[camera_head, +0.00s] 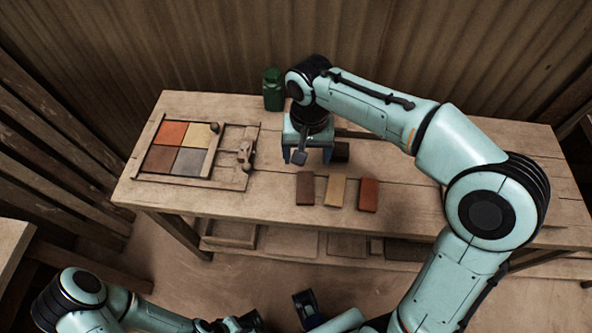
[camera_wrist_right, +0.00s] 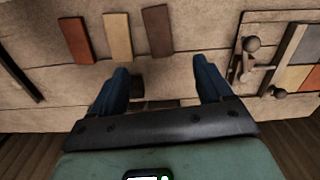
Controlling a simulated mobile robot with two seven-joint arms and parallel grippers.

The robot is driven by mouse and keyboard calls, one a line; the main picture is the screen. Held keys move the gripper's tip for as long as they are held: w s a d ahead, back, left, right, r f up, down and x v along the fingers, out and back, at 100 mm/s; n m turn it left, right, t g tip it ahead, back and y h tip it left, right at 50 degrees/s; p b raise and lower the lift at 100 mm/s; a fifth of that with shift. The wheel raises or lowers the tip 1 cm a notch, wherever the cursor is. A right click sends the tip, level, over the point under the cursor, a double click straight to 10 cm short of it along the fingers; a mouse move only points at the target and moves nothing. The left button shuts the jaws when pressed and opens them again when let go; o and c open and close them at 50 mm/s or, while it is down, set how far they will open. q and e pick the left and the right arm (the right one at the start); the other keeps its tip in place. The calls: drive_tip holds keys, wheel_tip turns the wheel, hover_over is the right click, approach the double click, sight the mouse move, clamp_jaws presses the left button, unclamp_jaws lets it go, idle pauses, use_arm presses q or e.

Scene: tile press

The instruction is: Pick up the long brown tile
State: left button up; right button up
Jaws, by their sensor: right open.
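The long brown tile (camera_head: 305,188) lies flat on the wooden table, leftmost of three tiles in a row in the head view. In the right wrist view the brown tile (camera_wrist_right: 157,30) lies beyond the fingertips, towards the top of the picture. My right gripper (camera_head: 307,157) points down over the table, behind the brown tile and apart from it. Its two blue fingers (camera_wrist_right: 163,75) are spread with no tile between them. My left arm is folded low at the bottom of the head view, and the state of its gripper is unclear.
A tan tile (camera_head: 336,191) and a red tile (camera_head: 368,195) lie right of the brown one. A framed press (camera_head: 247,180) with coloured tiles and a knobbed lever stands at left. A green canister (camera_head: 273,90) stands at the back. The table's right side (camera_head: 415,215) is clear.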

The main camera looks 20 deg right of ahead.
drive_tip(key=b, duration=0.1)
hover_over(305, 187)
wheel_tip(305, 187, down, 8)
drive_tip(key=shift+s+r, duration=0.1)
drive_tip(key=shift+f+b, duration=0.6)
drive_tip(key=shift+f, duration=2.15)
drive_tip(key=c, duration=1.2)
drive_tip(key=shift+r, duration=0.1)
